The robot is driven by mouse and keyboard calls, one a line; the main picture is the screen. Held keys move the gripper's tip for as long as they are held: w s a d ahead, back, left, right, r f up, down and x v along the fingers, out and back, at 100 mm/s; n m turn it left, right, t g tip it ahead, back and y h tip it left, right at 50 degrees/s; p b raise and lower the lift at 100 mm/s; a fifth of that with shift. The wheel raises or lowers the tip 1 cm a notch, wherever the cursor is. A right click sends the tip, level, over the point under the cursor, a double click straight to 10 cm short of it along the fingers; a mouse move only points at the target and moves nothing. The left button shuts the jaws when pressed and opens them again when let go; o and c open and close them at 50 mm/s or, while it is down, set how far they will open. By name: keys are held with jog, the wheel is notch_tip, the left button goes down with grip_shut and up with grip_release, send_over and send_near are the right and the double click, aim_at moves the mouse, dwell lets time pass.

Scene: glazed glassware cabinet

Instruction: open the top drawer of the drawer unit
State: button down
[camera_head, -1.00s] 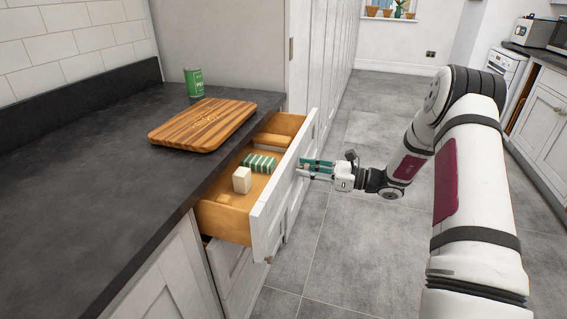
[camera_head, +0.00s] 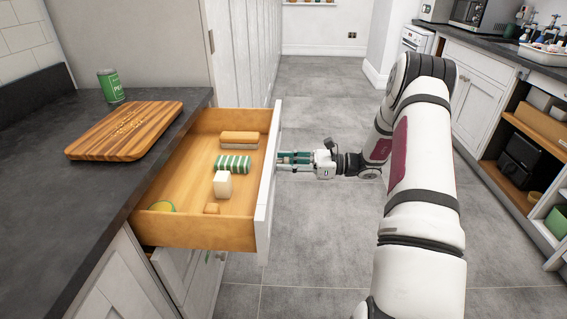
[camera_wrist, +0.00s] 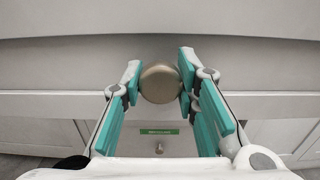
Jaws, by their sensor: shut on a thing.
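The top drawer (camera_head: 215,240) of the white drawer unit is pulled well out from under the dark worktop in the head view. Its wooden inside holds several things. My gripper (camera_head: 284,160) is at the outer face of the drawer front (camera_head: 267,200). In the wrist view my gripper (camera_wrist: 160,88) has its teal fingers on both sides of a round metallic knob (camera_wrist: 160,84), shut on it. The knob is hidden in the head view.
In the drawer lie a striped green-and-white item (camera_head: 232,163), a white block (camera_head: 222,185) and a brown-topped block (camera_head: 239,139). A wooden board (camera_head: 125,130) and a green can (camera_head: 111,86) stand on the worktop (camera_head: 60,215). Grey floor (camera_head: 320,235) is clear to the right.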

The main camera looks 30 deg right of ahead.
jog(key=c, duration=1.2)
grip_release()
jog(key=v, duration=1.2)
